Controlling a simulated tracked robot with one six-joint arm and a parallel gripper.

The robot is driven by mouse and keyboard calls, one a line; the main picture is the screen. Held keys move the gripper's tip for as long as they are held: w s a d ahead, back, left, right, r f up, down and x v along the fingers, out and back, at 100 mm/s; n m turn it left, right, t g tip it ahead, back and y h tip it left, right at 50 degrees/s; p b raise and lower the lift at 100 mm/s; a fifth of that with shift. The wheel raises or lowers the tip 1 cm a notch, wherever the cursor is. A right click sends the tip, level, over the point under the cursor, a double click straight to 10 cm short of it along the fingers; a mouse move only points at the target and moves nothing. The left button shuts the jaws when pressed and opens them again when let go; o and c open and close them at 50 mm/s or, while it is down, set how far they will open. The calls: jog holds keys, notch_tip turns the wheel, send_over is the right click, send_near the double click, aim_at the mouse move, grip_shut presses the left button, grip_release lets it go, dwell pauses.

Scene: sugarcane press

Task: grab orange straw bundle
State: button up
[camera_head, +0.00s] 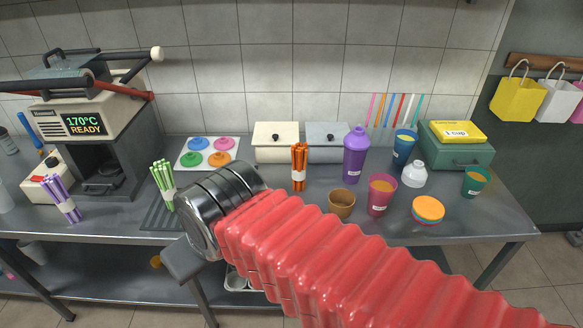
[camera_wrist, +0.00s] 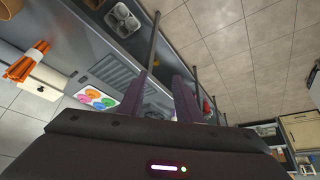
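The orange straw bundle (camera_head: 299,166) stands upright on the metal counter, with a white band around it, in front of the white and grey lidded boxes. It also shows in the wrist view (camera_wrist: 27,63), tilted at the upper left. My gripper (camera_wrist: 160,95) shows two dark fingers spread apart with nothing between them. The bundle lies off to the left of the fingers in that view, not between them. In the head view my red arm and its metal end cover part of the counter left of the bundle, and the fingers are hidden.
A green straw bundle (camera_head: 163,186) and a purple one (camera_head: 62,198) stand to the left. A brown cup (camera_head: 341,203), a pink cup (camera_head: 381,195) and a purple shaker (camera_head: 355,154) stand right of the orange bundle. The press (camera_head: 95,120) fills the left side.

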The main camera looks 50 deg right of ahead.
jog(key=shift+o, duration=0.5)
jog(key=shift+o, duration=0.6)
jog(key=shift+w+d, duration=0.1)
jog(key=shift+d, duration=0.05)
jog(key=o, duration=0.5)
jog(key=w+d+f+m+t+h, duration=0.1)
jog(key=w+d+f+m+h, duration=0.1)
jog(key=w+d, duration=0.5)
jog(key=d, duration=0.2)
jog(key=shift+w+d+h, duration=0.2)
jog(key=shift+d+h, duration=0.1)
jog(key=shift+d, duration=0.1)
jog(key=w+d+f+m+t+h, duration=0.1)
jog(key=w+d+f+h, duration=0.15)
jog(key=d, duration=0.85)
jog(key=w+d+f+m+t+h, duration=0.15)
jog(key=d+f, duration=0.25)
jog(key=d, duration=0.7)
jog(key=s+d+f+m+t, duration=0.1)
jog(key=s+d+f+t, duration=0.1)
jog(key=d+f, duration=0.3)
jog(key=s+d, duration=0.1)
jog(key=d, duration=0.1)
jog(key=shift+d+t, duration=0.35)
jog(key=shift+m, duration=0.25)
